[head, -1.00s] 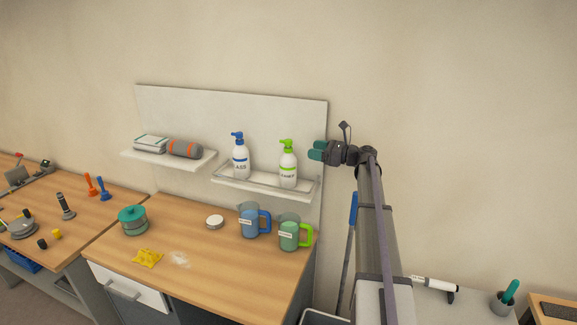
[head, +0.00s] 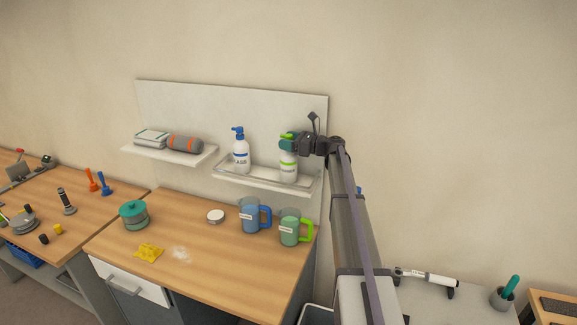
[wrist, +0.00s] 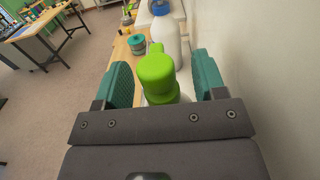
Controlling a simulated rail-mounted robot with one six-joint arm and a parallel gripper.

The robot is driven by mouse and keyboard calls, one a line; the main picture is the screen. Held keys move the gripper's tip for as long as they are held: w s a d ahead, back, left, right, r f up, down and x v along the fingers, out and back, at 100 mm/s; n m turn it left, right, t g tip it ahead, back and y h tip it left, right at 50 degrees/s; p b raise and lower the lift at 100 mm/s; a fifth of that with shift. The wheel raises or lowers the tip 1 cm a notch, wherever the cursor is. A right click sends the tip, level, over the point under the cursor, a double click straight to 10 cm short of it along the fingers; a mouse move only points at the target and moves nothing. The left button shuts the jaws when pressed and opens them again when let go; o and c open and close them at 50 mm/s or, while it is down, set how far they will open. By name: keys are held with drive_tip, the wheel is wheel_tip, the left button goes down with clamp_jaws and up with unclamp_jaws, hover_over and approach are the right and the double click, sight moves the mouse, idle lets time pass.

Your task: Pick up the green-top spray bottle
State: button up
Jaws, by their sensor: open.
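The green-top spray bottle (head: 289,168) stands upright on the right end of the wall shelf, its top partly hidden by my gripper in the head view. In the wrist view its green pump top (wrist: 156,75) sits between my two teal fingers, with a gap on each side. My gripper (head: 287,143) is open around the top of the bottle.
A blue-top bottle (head: 241,153) stands on the same shelf (head: 262,182), left of the green one. Blue (head: 250,217) and green (head: 290,229) jugs stand on the counter below. A back panel (head: 215,115) rises behind the shelf.

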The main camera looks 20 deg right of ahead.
drive_tip(key=shift+s, duration=0.1)
drive_tip(key=shift+c, duration=0.5)
clamp_jaws()
